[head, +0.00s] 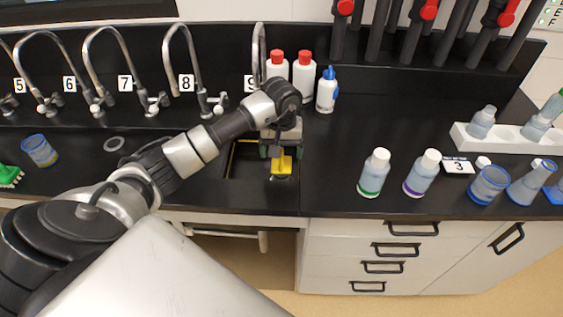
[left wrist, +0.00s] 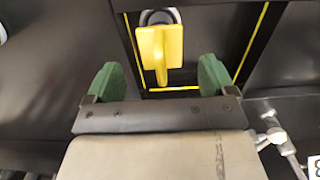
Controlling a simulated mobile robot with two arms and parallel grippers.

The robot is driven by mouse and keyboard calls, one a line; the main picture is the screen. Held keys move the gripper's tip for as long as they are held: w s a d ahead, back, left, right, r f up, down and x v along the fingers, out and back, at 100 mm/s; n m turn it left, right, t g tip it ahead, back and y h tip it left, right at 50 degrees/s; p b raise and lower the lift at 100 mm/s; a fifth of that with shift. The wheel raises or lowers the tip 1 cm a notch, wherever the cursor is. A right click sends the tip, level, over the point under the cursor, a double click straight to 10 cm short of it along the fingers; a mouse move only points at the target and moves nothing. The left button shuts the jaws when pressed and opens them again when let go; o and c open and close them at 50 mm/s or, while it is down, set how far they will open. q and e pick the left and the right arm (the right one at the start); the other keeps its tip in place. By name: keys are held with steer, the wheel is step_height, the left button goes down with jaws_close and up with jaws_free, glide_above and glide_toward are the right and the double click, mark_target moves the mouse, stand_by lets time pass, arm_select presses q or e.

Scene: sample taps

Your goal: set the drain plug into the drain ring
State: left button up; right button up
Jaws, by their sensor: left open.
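The drain plug has a yellow handle (head: 281,164); it also shows in the left wrist view (left wrist: 160,48). It stands in the sunken black sink, which has a yellow edge line (head: 229,160). A round grey rim (left wrist: 158,15) shows at the plug's base; I cannot tell whether this is the drain ring or part of the plug, nor how the plug is seated. My left gripper (head: 282,153) is above the handle. Its green fingers (left wrist: 160,80) are open and apart, with the handle just beyond the gap between them and nothing held. My right gripper is not in view.
Numbered taps (head: 205,85) line the back. Red-capped bottles (head: 303,76) and a blue-capped bottle (head: 326,90) stand close behind the sink. A flat grey ring (head: 114,144) and a blue-rimmed beaker (head: 39,150) are at left. Capped bottles (head: 374,173) stand right.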

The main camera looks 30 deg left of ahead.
arm_select(q)
step_height(320, 180, up, 7)
steer(key=shift+r+b, duration=0.1)
steer(key=shift+b, duration=0.6)
